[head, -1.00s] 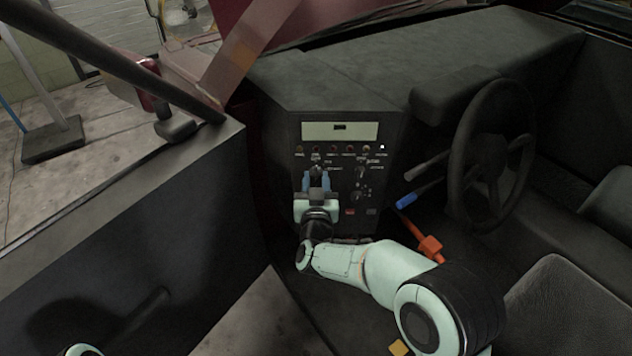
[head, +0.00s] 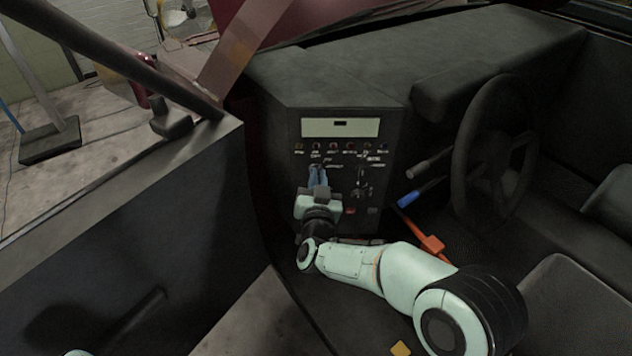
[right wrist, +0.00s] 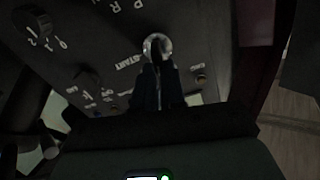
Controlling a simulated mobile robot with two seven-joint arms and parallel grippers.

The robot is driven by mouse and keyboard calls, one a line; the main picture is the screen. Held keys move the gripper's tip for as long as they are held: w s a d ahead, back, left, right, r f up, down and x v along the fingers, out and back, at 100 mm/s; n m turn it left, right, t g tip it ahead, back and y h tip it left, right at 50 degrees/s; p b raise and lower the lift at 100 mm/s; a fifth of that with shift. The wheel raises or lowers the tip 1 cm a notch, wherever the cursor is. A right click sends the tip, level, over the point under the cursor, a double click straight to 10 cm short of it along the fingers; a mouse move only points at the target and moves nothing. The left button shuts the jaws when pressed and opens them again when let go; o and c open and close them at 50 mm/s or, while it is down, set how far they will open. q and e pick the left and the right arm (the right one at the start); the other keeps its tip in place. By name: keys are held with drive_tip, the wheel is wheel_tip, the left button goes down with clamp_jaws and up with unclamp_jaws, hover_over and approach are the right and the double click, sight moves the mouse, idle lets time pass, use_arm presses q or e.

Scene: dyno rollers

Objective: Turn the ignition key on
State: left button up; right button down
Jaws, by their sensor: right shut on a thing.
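The ignition switch (right wrist: 167,43) is a round silver ring on the dark control panel, with a "START" label beside it in the right wrist view. The key is a dark narrow shape at the ring, mostly hidden by my fingers. My right gripper (head: 318,170) has its blue fingertips at the panel, under the row of small lamps. In the right wrist view the fingers (right wrist: 158,72) are close together and shut on the key at the ring. The key's exact angle cannot be told. My left gripper is not in view.
The panel (head: 290,165) carries several lamps, other knobs (right wrist: 32,24) and a pale display strip (head: 340,128). A dark door (head: 120,240) is to the left.

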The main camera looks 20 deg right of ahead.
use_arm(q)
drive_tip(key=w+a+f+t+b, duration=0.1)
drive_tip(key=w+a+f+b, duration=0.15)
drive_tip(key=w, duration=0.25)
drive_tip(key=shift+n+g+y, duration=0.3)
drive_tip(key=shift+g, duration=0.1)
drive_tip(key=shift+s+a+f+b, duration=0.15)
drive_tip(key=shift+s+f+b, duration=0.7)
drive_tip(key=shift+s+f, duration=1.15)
use_arm(e)
drive_tip(key=shift+s+d+f+m, duration=0.1)
drive_tip(key=shift+d+f+m, duration=0.1)
drive_tip(key=shift+m, duration=1.4)
drive_tip(key=shift+d+f+m, duration=0.1)
drive_tip(key=shift+d+m, duration=0.05)
drive_tip(key=shift+m, duration=1.45)
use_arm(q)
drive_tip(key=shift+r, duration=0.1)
use_arm(e)
drive_tip(key=c, duration=1.2)
unclamp_jaws()
drive_tip(key=shift+r, duration=0.1)
